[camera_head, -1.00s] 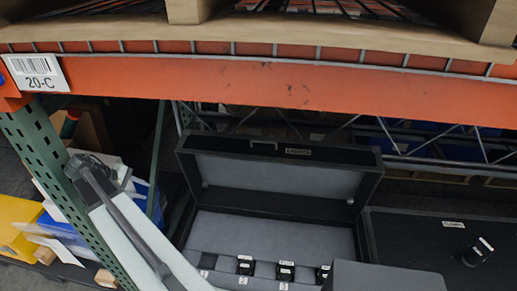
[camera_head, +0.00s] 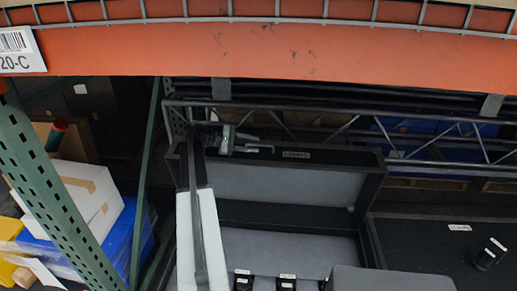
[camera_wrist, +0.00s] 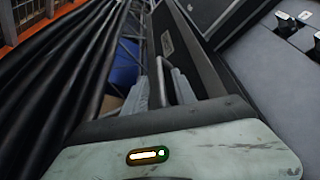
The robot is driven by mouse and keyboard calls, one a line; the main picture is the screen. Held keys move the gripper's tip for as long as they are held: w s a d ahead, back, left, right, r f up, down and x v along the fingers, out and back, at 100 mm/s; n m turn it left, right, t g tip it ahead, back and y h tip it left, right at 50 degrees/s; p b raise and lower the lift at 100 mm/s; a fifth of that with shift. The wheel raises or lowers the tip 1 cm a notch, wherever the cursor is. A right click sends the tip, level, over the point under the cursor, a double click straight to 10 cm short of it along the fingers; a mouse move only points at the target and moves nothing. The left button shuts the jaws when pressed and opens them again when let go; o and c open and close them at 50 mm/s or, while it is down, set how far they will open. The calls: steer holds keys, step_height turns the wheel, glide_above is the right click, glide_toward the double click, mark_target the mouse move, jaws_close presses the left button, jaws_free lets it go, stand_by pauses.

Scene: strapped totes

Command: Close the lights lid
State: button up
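The lights lid (camera_head: 285,183) is the black, grey-lined lid of an open case; it stands raised at the back of the case (camera_head: 270,247). A small label (camera_head: 297,155) and a metal handle (camera_head: 258,148) are on its top edge. My gripper (camera_head: 228,141) is at the left end of that handle, above the lid's top edge. In the wrist view, the two pale fingers (camera_wrist: 150,88) are apart with a gap between them. Contact cannot be told.
An orange shelf beam (camera_head: 270,52) crosses above the case. A metal truss (camera_head: 350,118) and dark cables (camera_wrist: 60,70) run behind the lid. A green post (camera_head: 50,180) stands left. Another black case (camera_head: 440,255) sits right. Small black items (camera_head: 286,283) are in the open case.

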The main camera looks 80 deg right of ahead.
mark_target(256, 145)
steer(key=x, duration=0.3)
steer(key=shift+s+f+b, duration=0.1)
steer(key=shift+b, duration=0.2)
jaws_close()
stand_by(1.2)
